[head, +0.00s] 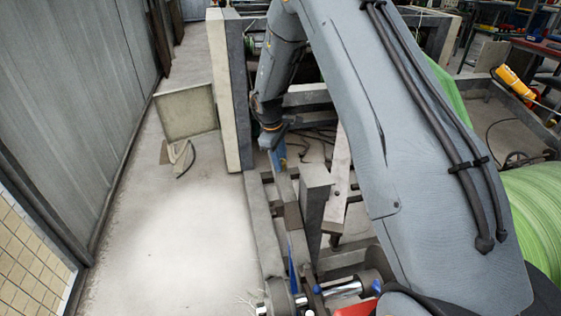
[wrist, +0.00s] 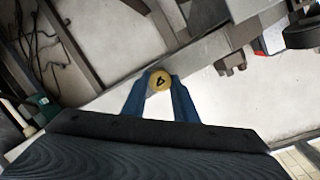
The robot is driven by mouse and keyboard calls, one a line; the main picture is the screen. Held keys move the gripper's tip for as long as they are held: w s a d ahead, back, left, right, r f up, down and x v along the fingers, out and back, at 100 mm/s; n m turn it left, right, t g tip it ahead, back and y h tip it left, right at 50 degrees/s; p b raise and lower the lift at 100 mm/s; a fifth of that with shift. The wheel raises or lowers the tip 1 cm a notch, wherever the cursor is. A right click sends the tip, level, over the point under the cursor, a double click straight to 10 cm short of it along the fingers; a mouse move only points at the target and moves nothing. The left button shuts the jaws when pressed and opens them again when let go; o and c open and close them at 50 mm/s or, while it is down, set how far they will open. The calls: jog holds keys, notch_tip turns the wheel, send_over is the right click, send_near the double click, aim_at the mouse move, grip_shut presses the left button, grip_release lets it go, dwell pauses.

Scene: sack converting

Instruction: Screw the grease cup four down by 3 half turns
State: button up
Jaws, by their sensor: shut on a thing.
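In the wrist view, the grease cup four (wrist: 160,82) is a round yellowish brass cap with a dark "4" on its top. It sits between the tips of the two blue fingers of my gripper (wrist: 160,88), which are shut on it from both sides. The cup is at the edge of a grey metal beam (wrist: 110,50). In the head view, my gripper (head: 279,157) reaches down beside the grey frame, and its blue fingers show small below the wrist. The cup itself cannot be made out there.
Grey posts and rails of the machine frame (head: 315,205) stand close to my gripper. A large green roll (head: 540,210) is at the right. Loose cables (head: 312,145) lie on the floor behind. Open concrete floor (head: 180,235) lies to the left, beside a grey wall.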

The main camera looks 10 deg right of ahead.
jog(key=shift+d+m, duration=0.1)
jog(key=shift+m, duration=0.5)
jog(key=o, duration=1.1)
jog(key=shift+c, duration=0.2)
jog(key=shift+r, duration=0.1)
jog(key=shift+p+v, duration=0.6)
jog(key=shift+v, duration=1)
jog(key=p+v, duration=0.4)
jog(key=p, duration=0.2)
jog(key=shift+r, duration=0.25)
